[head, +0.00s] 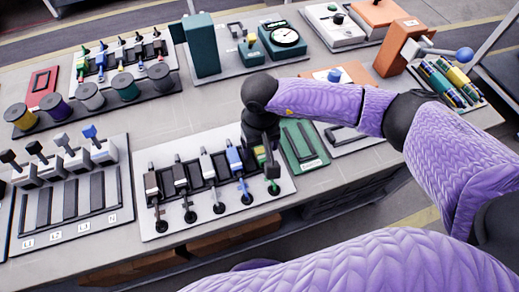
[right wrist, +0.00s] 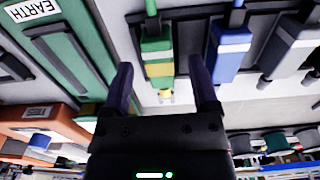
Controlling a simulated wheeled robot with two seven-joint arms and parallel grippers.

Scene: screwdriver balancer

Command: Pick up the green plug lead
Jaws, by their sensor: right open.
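The green plug lead (right wrist: 155,45) has yellow bands and a pale tip. In the right wrist view it lies between and a little ahead of my open right gripper's fingers (right wrist: 163,82), with visible gaps at the sides. In the head view my right gripper (head: 270,158) reaches down over the right end of the row of plug leads and hides much of the green one, whose lower end (head: 273,187) shows. The blue plug lead (head: 238,165) is beside it on the left and also shows in the right wrist view (right wrist: 232,45). My left gripper is out of view.
Grey and black plug leads (head: 180,182) stand on the same pale panel (head: 180,229). A green EARTH panel (head: 303,145) is close on the right. Switches, cable reels, a dial gauge (head: 285,37) and an orange block (head: 402,48) crowd the bench.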

